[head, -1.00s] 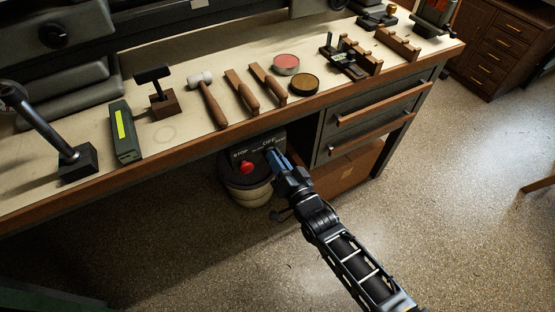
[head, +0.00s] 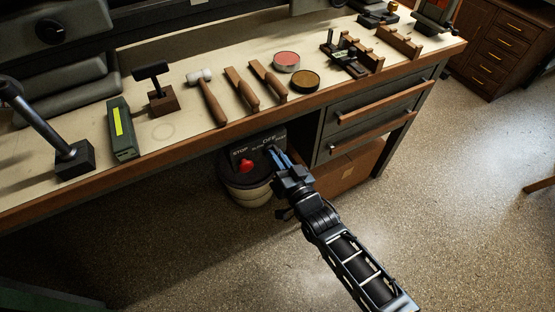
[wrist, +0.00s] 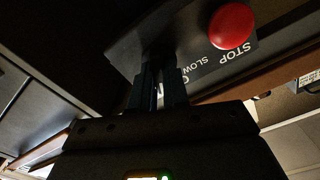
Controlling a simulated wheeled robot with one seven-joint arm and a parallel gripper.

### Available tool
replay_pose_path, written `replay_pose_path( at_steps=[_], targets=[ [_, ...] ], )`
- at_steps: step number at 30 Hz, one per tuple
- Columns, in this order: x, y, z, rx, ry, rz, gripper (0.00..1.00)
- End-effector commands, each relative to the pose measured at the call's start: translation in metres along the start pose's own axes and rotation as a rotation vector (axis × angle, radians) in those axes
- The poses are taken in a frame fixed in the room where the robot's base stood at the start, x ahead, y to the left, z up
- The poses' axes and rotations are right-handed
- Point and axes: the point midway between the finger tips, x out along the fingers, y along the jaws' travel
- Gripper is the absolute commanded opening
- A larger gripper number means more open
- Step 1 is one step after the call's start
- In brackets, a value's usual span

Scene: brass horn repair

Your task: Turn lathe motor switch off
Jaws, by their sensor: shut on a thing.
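The lathe control panel (head: 262,148) is a dark box under the front edge of the bench. It has a red stop button (head: 246,166) on its left and white lettering reading STOP, SLOW and OFF. In the wrist view the red button (wrist: 232,26) is at the upper right, with STOP and SLOW printed on the panel (wrist: 215,65). My gripper (head: 274,151) is at the right part of the panel, by the OFF lettering. Its fingers are shut on the motor switch, which they mostly hide. I cannot tell which marking the switch points to.
The bench top (head: 165,130) above holds a mallet (head: 206,97), wooden-handled tools, two round tins and a green box (head: 123,128). Drawers (head: 375,115) with wooden handles stand right of the panel. A round bin (head: 245,190) is below it. The floor at right is clear.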

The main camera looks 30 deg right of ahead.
Motion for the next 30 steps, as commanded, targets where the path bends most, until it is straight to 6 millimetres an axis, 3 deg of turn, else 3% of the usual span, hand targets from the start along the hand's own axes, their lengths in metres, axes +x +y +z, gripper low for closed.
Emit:
replay_pose_path(
  at_steps=[15,30],
  targets=[
    [-0.0005,-0.0007,0.0012,-0.345,0.000,0.001,0.00],
    [-0.0004,-0.0015,0.0007,-0.421,-0.001,0.001,0.00]
  ],
)
